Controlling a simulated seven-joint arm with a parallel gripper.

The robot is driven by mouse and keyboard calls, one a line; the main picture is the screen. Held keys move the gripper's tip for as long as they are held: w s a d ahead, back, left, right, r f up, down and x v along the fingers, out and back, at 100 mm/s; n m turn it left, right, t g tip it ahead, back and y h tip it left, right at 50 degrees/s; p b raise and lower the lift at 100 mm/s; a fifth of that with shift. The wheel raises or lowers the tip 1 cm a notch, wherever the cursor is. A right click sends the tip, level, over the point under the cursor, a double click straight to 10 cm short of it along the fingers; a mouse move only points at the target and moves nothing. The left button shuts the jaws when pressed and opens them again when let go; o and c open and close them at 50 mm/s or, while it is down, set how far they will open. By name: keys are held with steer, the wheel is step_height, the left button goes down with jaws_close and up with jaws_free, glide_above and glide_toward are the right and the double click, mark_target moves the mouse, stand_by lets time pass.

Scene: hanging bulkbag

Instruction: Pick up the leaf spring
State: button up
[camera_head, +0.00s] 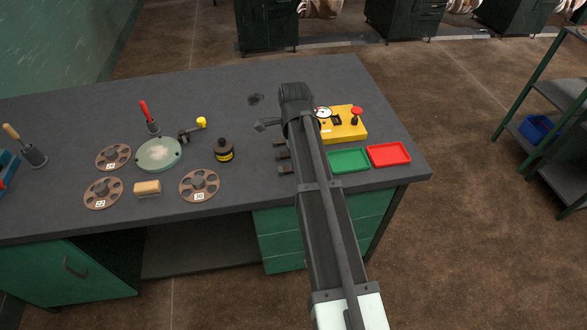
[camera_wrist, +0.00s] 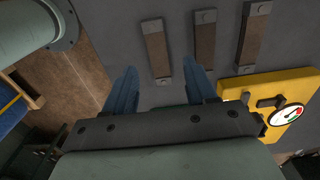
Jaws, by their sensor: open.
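Three flat brown strips with grey end blocks lie side by side on the dark workbench (camera_head: 215,95), and they look like leaf springs. In the wrist view they are the left strip (camera_wrist: 156,56), the middle strip (camera_wrist: 205,42) and the right strip (camera_wrist: 251,38). In the head view only their dark ends (camera_head: 281,155) show, left of my arm, which hides the rest. My gripper (camera_wrist: 160,66) is open and empty, its blue fingers pointing toward the bench. The left strip appears between the fingertips, and the middle strip's lower end is near the right finger. I cannot tell the height.
A yellow box with a gauge (camera_head: 346,123) stands right of the strips. Green (camera_head: 349,160) and red (camera_head: 389,154) trays sit near the bench's right edge.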

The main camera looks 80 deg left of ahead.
step_height(320, 180, down, 4)
steer(key=shift+w+r, duration=0.1)
steer(key=shift+r, duration=0.05)
jaws_close()
stand_by(0.5)
